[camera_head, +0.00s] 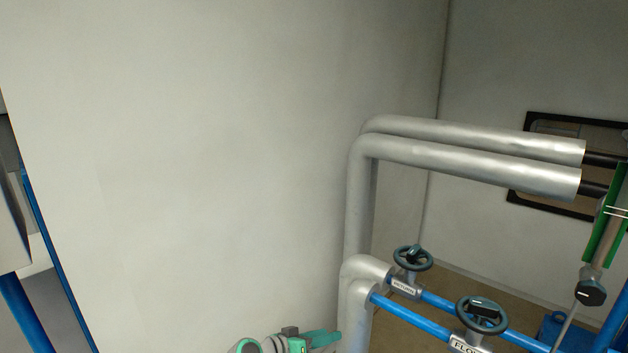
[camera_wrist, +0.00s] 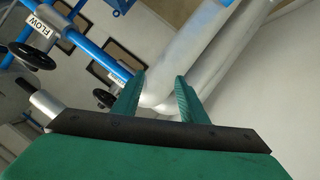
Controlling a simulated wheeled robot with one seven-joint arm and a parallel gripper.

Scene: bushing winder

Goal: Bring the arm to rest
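My gripper (camera_wrist: 160,97) shows in the wrist view as two green fingers standing apart, with nothing between them. Silver pipes appear behind the fingers, and I cannot tell how far away they are. In the head view, a teal and grey part of my arm (camera_head: 288,343) shows at the bottom edge, in front of the pale wall. The fingertips are not clearly visible in that view.
Two silver pipes (camera_head: 465,160) bend down beside the wall (camera_head: 200,170). Blue pipes carry two handwheels (camera_head: 412,258) (camera_head: 481,315), the nearer labelled FLOW. A green-sided gauge (camera_head: 606,228) stands at the right edge. Blue framework (camera_head: 50,255) is at the left.

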